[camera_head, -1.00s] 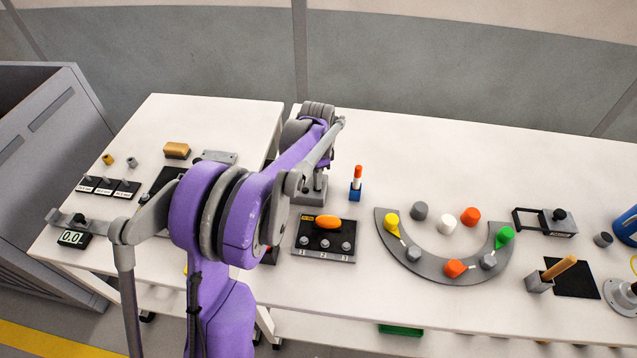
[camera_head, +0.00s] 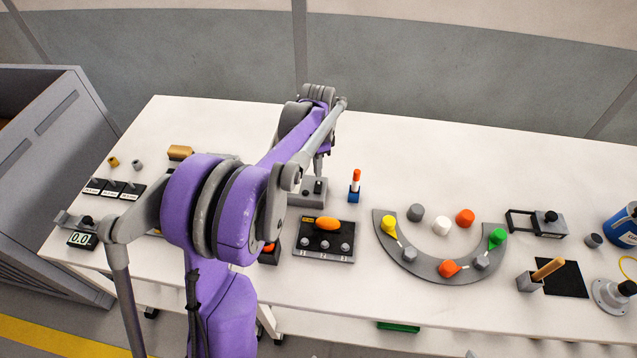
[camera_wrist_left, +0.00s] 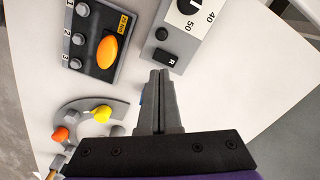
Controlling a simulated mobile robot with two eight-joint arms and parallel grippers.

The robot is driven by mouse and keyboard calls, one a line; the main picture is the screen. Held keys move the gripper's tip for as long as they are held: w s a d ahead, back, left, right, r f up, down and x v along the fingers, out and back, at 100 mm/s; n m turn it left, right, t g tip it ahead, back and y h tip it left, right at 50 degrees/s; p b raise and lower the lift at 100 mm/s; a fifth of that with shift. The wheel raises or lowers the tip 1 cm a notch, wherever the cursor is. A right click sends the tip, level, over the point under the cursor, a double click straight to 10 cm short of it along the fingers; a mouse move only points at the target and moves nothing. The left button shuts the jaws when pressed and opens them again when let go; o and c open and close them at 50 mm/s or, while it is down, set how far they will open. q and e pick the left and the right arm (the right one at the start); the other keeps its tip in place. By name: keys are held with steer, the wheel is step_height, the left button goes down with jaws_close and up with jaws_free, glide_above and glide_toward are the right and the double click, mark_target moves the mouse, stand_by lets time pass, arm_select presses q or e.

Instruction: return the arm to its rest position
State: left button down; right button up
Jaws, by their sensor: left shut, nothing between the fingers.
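My left arm, purple and grey, reaches over the table from the lower left of the head view. Its gripper (camera_head: 318,172) hangs at the far end, above a grey box (camera_head: 308,198) with black buttons, and is partly covered by the arm. In the left wrist view the two dark fingers (camera_wrist_left: 160,95) are together, shut with nothing between them. They point toward the grey dial box (camera_wrist_left: 187,35), and no contact shows. My right gripper is not in view.
Beside the box stand an orange-topped blue peg (camera_head: 355,186) and a black panel with an orange oval (camera_head: 326,240). A curved grey plate with coloured knobs (camera_head: 410,256) lies to the right. The back of the table (camera_head: 420,150) is clear.

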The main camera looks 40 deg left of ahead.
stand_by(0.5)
arm_select(q)
steer(key=s+d+r+n+t, duration=0.1)
steer(key=s+d+r, duration=0.1)
steer(key=s+d, duration=0.35)
steer(key=s+d+r+n+t, duration=0.2)
steer(key=s+d+r, duration=0.15)
steer(key=d, duration=0.35)
steer(key=s+d+f+n+t, duration=0.2)
steer(key=s+d, duration=0.5)
steer(key=s, duration=0.4)
step_height(320, 180, down, 2)
steer(key=shift+f+n, duration=0.1)
steer(key=shift+n, duration=0.5)
steer(key=w+a+r+n+g, duration=0.1)
steer(key=w+a+r, duration=0.25)
steer(key=w, duration=0.25)
steer(key=w+a+r+n+g, duration=0.1)
steer(key=w+a+r+n, duration=0.1)
steer(key=w+a+r, duration=0.3)
steer(key=w+a+f+n+g, duration=0.2)
steer(key=w+a, duration=0.9)
steer(key=a, duration=0.1)
steer(key=shift+a+f+n+g, duration=0.15)
steer(key=shift+f+n+g, duration=0.1)
steer(key=shift+n+g, duration=0.15)
